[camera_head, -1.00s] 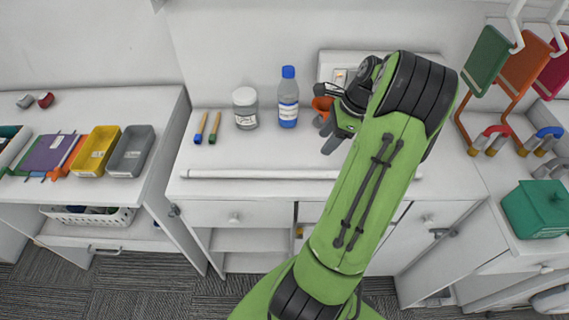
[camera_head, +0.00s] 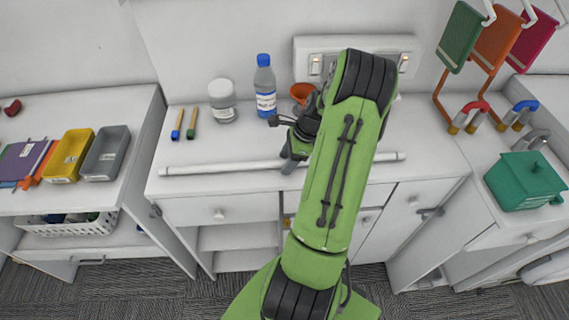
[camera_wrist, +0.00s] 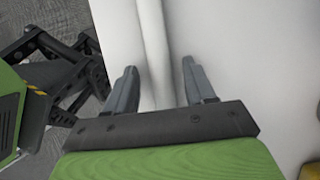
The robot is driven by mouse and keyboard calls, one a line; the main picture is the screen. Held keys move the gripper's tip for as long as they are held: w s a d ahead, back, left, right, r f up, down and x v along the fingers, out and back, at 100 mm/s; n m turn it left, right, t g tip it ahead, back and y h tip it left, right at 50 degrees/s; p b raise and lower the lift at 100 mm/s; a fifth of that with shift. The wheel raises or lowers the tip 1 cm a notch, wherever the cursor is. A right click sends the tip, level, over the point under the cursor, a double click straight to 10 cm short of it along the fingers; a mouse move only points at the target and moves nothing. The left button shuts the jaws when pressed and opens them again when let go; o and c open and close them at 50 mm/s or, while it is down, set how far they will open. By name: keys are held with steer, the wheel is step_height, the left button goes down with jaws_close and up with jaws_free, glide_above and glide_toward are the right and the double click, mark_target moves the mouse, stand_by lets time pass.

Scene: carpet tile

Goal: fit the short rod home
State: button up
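A long white rod (camera_head: 225,167) lies along the front of the white counter. I cannot tell if it is the short rod; no other plain rod shows clearly. My gripper (camera_head: 290,165) is over the middle of this rod, pointing down and partly hidden by my green arm. In the wrist view my gripper (camera_wrist: 160,80) is open and empty, its two grey fingers apart. The white rod (camera_wrist: 153,45) runs lengthwise between them in the picture. I cannot tell how far below the fingertips it lies. No socket for a rod can be made out.
Two small sticks (camera_head: 184,123) lie at left. A socket panel (camera_head: 383,62) is at the wall. A green box (camera_head: 525,181) stands right. The counter's right part is clear.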

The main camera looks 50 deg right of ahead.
jaws_close()
steer(key=shift+r, duration=0.1)
